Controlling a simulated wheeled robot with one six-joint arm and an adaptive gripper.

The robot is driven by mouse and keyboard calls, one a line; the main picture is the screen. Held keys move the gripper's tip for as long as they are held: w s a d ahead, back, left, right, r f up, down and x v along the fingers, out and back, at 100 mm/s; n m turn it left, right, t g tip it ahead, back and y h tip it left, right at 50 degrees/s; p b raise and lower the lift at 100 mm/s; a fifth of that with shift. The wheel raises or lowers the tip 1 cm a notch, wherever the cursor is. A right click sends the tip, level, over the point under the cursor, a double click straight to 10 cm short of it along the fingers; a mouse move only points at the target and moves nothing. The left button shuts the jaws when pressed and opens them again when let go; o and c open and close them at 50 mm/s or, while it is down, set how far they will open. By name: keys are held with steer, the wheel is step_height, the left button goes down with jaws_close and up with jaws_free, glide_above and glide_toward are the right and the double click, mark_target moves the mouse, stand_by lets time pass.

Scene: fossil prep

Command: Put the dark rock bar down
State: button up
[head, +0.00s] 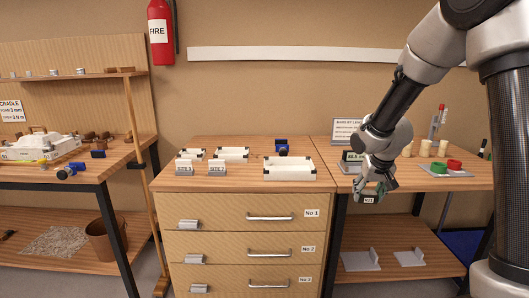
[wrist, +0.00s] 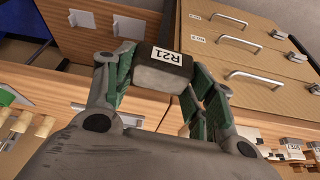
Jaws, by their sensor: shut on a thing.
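My gripper (head: 369,189) is shut on the dark rock bar (head: 369,200), which carries a white R21 label. The bar hangs in the air in front of the right bench's front edge, beside the drawer cabinet. In the wrist view the bar (wrist: 162,77) sits between the green-padded fingers of my gripper (wrist: 163,85), its labelled end outward. The fingers hide part of its sides.
A sign about bars (head: 347,131) stands at the back of the right bench (head: 425,183), partly behind my arm. Trays (head: 290,174) stand on the drawer cabinet (head: 240,230). A lower shelf (head: 395,270) holds grey stands.

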mark_target(361, 200)
steer(key=s+a+f, duration=0.1)
steer(key=a, duration=0.1)
steer(key=shift+s+a+f+n, duration=0.3)
steer(key=shift+s+f+n, duration=0.05)
steer(key=shift+n, duration=0.05)
steer(key=shift+w+a+x, duration=0.1)
steer(key=shift+a+x, duration=0.1)
steer(key=shift+x, duration=0.75)
steer(key=shift+w+a+x, duration=0.1)
steer(key=shift+a+x, duration=0.1)
steer(key=shift+x, duration=0.75)
steer(key=shift+w+a+x, duration=0.1)
steer(key=shift+a+x, duration=0.1)
steer(key=shift+x, duration=0.75)
